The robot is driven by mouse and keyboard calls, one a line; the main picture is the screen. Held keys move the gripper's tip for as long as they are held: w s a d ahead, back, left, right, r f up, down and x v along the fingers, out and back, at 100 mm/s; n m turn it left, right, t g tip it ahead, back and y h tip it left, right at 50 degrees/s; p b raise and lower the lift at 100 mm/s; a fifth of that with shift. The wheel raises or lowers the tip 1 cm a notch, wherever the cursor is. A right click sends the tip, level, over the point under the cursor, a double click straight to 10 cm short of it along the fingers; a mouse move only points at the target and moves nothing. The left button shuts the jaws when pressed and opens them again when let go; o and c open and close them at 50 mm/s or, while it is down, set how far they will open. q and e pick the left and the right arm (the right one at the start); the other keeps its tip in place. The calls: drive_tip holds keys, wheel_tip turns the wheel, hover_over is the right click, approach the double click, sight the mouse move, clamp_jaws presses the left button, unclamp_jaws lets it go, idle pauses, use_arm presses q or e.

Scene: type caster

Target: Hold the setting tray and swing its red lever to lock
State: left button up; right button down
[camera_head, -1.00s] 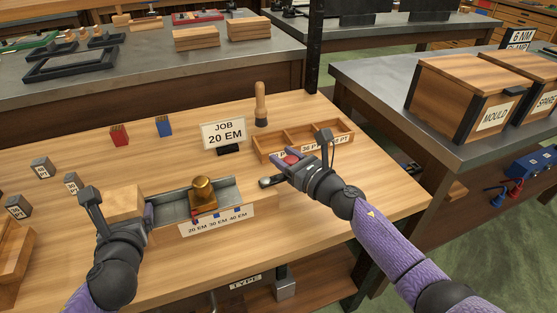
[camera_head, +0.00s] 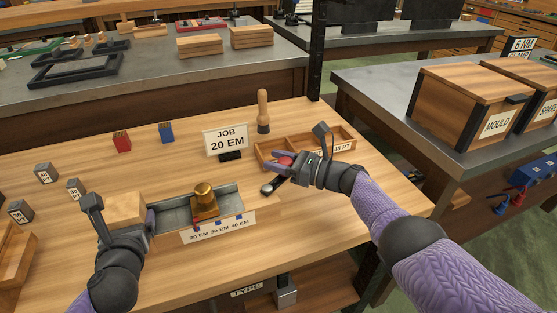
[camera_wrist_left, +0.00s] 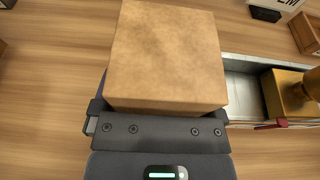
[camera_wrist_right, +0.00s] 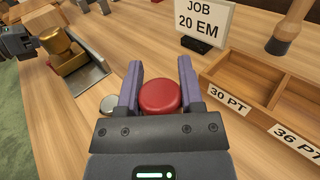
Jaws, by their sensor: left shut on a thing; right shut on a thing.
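The setting tray (camera_head: 168,216) is a grey metal channel with a label strip "20 EM 30 EM 40 EM" along its front and a brass block (camera_head: 204,198) in it. A plain wooden block (camera_wrist_left: 168,55) stands at its left end. My left gripper (camera_head: 148,220) is shut at this block; its fingers are mostly hidden behind it. The lever's round red knob (camera_wrist_right: 159,97) sits between the fingers of my right gripper (camera_wrist_right: 159,80), which is shut on it. A silver disc (camera_wrist_right: 110,104) lies beside the knob, near the tray's right end.
A "JOB 20 EM" sign (camera_head: 226,140) and a wooden-handled tool (camera_head: 263,110) stand behind. A divided wooden box (camera_head: 345,138) is just beyond my right gripper. Red (camera_head: 122,142) and blue (camera_head: 166,132) blocks stand at back left. Bench between them and the tray is clear.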

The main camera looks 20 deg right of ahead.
drive_tip(key=shift+c, duration=1.1)
unclamp_jaws()
